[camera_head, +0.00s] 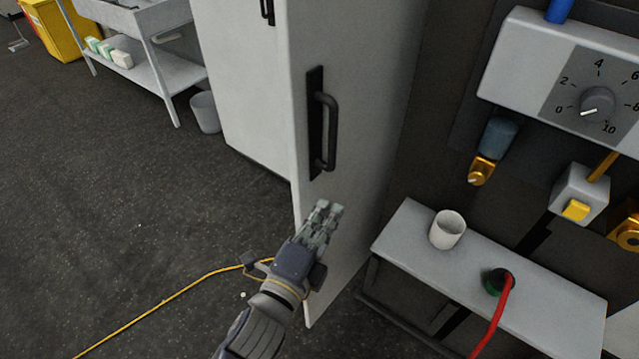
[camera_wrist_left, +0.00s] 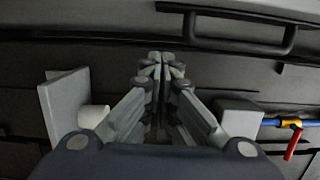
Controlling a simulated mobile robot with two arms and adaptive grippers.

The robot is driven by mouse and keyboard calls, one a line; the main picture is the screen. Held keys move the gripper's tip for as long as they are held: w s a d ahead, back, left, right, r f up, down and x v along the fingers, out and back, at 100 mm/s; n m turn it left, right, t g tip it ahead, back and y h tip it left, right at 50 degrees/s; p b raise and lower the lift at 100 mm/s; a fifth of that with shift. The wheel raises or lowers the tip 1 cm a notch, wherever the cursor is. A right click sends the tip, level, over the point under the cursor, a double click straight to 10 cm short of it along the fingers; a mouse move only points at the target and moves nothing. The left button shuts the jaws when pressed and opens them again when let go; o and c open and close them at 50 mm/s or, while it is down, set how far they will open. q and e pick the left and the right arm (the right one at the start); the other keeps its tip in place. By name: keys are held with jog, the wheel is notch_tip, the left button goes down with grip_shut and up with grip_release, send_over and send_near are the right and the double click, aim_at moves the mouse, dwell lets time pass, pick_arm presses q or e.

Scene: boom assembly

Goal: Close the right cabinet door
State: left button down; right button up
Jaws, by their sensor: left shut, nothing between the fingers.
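The right cabinet door (camera_head: 365,110) is a tall light-grey panel standing open, swung outward, with its handled face turned to the right. Its black bar handle (camera_head: 328,130) is near the free edge, and a black handle also shows at the top right of the left wrist view (camera_wrist_left: 240,30). My left gripper (camera_head: 328,208) is in front of the door's lower part, below the handle. Its fingers are together and empty, also in the left wrist view (camera_wrist_left: 160,58). I cannot tell whether it touches the door. My right gripper is not in view.
Another white cabinet panel (camera_head: 238,85) stands to the left. A grey bench (camera_head: 400,230) with a white cup (camera_head: 447,229) and a red hose (camera_head: 492,325) is at right, below a dial box (camera_head: 520,60). A yellow cable (camera_head: 160,303) lies on otherwise open floor.

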aim_at(319, 188)
pick_arm(q)
jog(key=w+a+p, duration=0.1)
jog(key=w+p, duration=0.1)
jog(key=w, duration=0.4)
jog(key=shift+w, duration=0.35)
jog(key=shift+a, duration=0.2)
